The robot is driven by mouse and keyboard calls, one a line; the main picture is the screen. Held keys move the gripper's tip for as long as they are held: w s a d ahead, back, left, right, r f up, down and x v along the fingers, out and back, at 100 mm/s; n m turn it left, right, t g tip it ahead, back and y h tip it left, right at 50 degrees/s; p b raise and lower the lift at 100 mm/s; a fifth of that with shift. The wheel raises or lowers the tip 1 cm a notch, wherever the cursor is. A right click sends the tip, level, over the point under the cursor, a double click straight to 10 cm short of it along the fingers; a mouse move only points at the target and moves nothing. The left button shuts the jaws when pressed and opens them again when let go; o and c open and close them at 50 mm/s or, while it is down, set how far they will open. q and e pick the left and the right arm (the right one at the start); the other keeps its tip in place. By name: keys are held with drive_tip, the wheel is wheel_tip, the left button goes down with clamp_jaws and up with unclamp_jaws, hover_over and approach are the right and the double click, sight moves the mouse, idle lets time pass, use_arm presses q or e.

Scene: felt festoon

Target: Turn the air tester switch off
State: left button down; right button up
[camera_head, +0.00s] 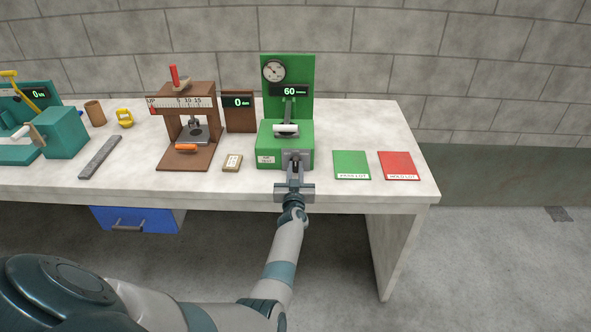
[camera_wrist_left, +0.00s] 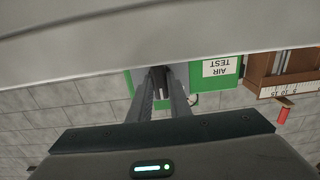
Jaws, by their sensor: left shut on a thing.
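The green air tester (camera_head: 287,75) stands on the table, with a round gauge (camera_head: 273,71) and a display (camera_head: 289,91) reading 60. A white felt-like piece (camera_head: 286,129) lies across its middle. My left gripper (camera_head: 296,166) is at the front face of its base, right of the small white label (camera_head: 266,159). In the left wrist view the fingers (camera_wrist_left: 164,92) are shut on a small dark switch (camera_wrist_left: 160,78) beside the "AIR TEST" label (camera_wrist_left: 220,67). The fingers hide most of the switch, so its position cannot be told. My right gripper is not in view.
A brown press (camera_head: 186,130) stands to the left, with a small tan block (camera_head: 232,162) between it and the tester. A green card (camera_head: 351,165) and a red card (camera_head: 398,166) lie to the right. The table's front edge is close below my gripper.

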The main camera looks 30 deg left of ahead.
use_arm(q)
drive_tip(key=shift+n, duration=0.4)
drive_tip(key=n, duration=0.3)
drive_tip(key=shift+b, duration=0.4)
drive_tip(key=n+b, duration=0.1)
drive_tip(key=n, duration=0.4)
drive_tip(key=c, duration=1.6)
unclamp_jaws()
drive_tip(key=shift+c, duration=0.2)
drive_tip(key=shift+s+f, duration=0.1)
